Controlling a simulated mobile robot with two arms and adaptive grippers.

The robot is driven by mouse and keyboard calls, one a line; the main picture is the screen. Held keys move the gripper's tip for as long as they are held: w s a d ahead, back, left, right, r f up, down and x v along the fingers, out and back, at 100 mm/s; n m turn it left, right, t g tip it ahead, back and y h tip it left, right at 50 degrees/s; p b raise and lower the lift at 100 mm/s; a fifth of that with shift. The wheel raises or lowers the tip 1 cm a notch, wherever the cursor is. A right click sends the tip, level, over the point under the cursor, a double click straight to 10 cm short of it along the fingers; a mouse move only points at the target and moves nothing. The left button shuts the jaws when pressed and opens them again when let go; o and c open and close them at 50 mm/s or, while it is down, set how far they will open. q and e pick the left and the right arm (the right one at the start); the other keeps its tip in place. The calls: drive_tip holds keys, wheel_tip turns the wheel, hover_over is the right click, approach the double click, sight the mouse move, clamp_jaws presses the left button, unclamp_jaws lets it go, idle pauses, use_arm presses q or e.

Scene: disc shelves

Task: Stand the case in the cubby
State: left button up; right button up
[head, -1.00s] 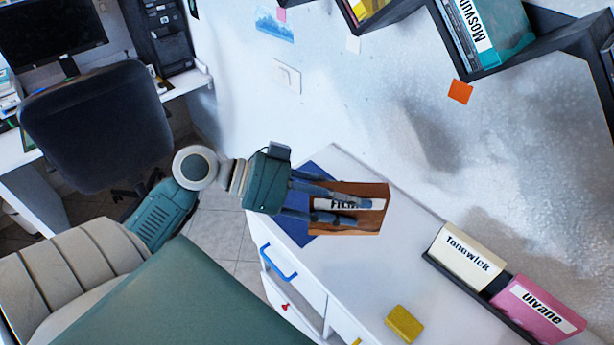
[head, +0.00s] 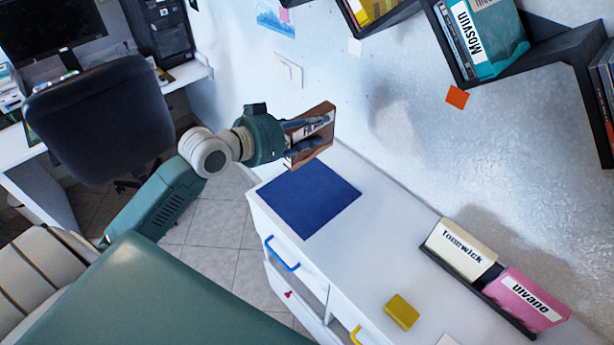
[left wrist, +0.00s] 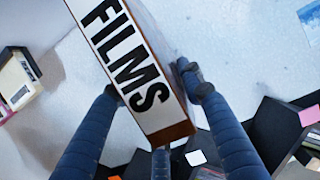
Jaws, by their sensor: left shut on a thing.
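The case is brown with a white label reading FILMS. In the head view the case (head: 325,112) is in the air above the back left of the white cabinet. My left gripper (head: 308,136) is shut on it, with fingers on both sides. In the left wrist view the case (left wrist: 133,65) is tilted between the blue fingers of my left gripper (left wrist: 148,95). Dark zigzag shelves (head: 540,57) hang on the wall at the upper right, with cases standing in them. My right gripper is not in view.
The white cabinet top (head: 375,230) bears a blue mat (head: 310,198), a yellow block (head: 402,311) and a dark rack with a cream case (head: 461,247) and a pink case (head: 527,298). An office chair (head: 98,120) stands at the left.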

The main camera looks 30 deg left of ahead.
use_arm(q)
drive_tip(key=shift+f, duration=7.8)
drive_tip(key=shift+f, duration=0.15)
drive_tip(key=o, duration=1.3)
drive_tip(key=shift+o, duration=0.2)
